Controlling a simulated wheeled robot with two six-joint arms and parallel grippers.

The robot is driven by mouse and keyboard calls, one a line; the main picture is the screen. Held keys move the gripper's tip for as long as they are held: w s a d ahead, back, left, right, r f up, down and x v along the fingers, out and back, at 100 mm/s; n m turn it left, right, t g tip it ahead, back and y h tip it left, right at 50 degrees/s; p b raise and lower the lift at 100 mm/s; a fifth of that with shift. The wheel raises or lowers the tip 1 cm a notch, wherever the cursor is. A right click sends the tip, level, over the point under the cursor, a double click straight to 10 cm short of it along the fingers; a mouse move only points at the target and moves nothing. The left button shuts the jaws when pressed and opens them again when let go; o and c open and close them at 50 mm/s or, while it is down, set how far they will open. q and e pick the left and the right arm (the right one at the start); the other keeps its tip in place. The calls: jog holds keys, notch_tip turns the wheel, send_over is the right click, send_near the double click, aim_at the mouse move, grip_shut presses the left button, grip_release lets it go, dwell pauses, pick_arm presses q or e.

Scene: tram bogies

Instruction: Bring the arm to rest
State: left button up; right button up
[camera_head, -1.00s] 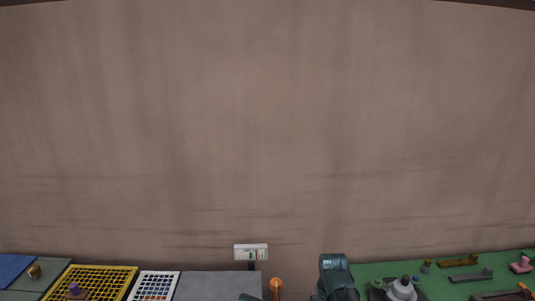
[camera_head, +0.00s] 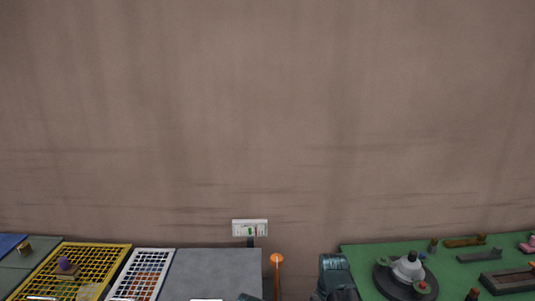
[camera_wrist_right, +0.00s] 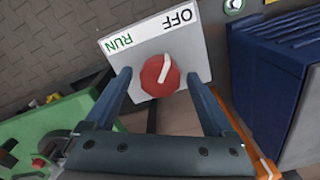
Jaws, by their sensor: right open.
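My right gripper (camera_wrist_right: 158,78) is open in the right wrist view, with one finger on each side of a red round knob (camera_wrist_right: 153,84). The knob has a white pointer and sits on a white plate (camera_wrist_right: 196,45) marked OFF and RUN. The pointer points towards the upper edge of the plate, roughly between the two words. Whether the fingers touch the knob I cannot tell. In the head view part of my right arm (camera_head: 335,274) shows at the bottom edge; its fingers are out of sight there. My left gripper is not in view.
A green bench (camera_head: 455,265) on the right holds a round dark fixture (camera_head: 385,278) and several small parts. On the left are a yellow grid tray (camera_head: 30,285), a white grid tray (camera_head: 129,285) and a grey surface (camera_head: 215,270). A small sign (camera_head: 250,227) stands behind.

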jog(key=shift+n+p, duration=0.45)
jog(key=shift+n, duration=0.05)
jog(key=n, duration=0.7)
jog(key=shift+n, duration=0.3)
